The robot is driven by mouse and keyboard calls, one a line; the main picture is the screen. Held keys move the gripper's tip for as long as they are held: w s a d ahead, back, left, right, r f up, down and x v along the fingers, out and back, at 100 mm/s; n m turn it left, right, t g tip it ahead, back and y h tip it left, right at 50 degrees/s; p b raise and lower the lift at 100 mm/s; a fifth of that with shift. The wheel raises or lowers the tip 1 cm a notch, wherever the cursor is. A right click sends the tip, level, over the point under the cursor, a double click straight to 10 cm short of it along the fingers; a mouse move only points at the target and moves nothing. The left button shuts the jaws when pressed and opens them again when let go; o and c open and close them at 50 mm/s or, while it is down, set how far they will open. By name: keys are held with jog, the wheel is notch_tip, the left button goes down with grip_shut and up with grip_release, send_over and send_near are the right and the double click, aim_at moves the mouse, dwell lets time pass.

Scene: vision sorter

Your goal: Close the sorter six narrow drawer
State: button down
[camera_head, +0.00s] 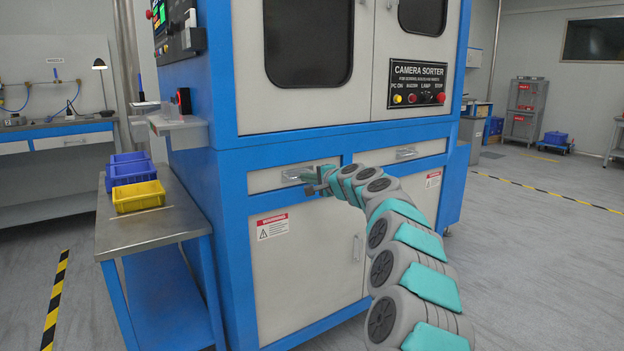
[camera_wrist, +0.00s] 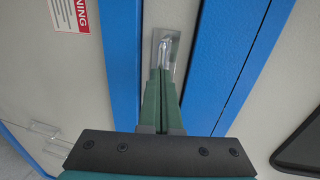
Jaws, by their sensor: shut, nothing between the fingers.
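The sorter's left drawer (camera_head: 268,179) is a pale narrow front framed in blue, with a metal handle (camera_head: 293,174). Its front looks about flush with the frame; a small gap cannot be ruled out. A similar right drawer (camera_head: 428,149) with its own handle (camera_head: 405,154) looks flush. My gripper (camera_head: 312,183) is at the left drawer's handle, partly hidden by its own wrist. In the wrist view the shut fingers (camera_wrist: 162,78) point at the drawer front (camera_wrist: 165,14), their tips at the near end of the handle (camera_wrist: 166,48). Whether they touch it cannot be told.
Cabinet doors (camera_head: 300,255) lie below the drawers, with a warning label (camera_head: 272,227). A metal side table (camera_head: 150,229) with a yellow bin (camera_head: 138,197) and blue bins (camera_head: 128,170) stands left. The floor at right (camera_head: 540,240) is clear.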

jog(key=shift+w+a, duration=0.1)
jog(key=shift+a, duration=0.05)
dwell(0.4)
jog(key=b+v, duration=0.2)
jog(key=v, duration=1.2)
jog(key=s+a+f+n+g, duration=0.2)
jog(key=s+n, duration=0.1)
jog(key=s, duration=0.6)
jog(key=s+a+f+n+g, duration=0.3)
jog(key=s, duration=0.5)
jog(key=s+a+f+n+g, duration=0.2)
jog(key=s+n, duration=0.1)
jog(key=s, duration=0.6)
jog(key=s+d+f+g+h, duration=0.2)
jog(key=s+d+f, duration=0.4)
jog(key=s, duration=0.5)
jog(key=s+d+f+n+g+h, duration=0.1)
jog(key=s+d+f+g+h, duration=0.2)
jog(key=s+d+f, duration=0.4)
jog(key=s+d+f+g+h, duration=0.2)
jog(key=s+d+f+h, duration=0.2)
jog(key=s, duration=1.2)
notch_tip(320, 180, down, 2)
jog(key=d, duration=0.2)
jog(key=shift+s+d+f+n+g, duration=0.15)
jog(key=shift+s+d+n+g, duration=0.15)
jog(key=shift+d+n, duration=0.1)
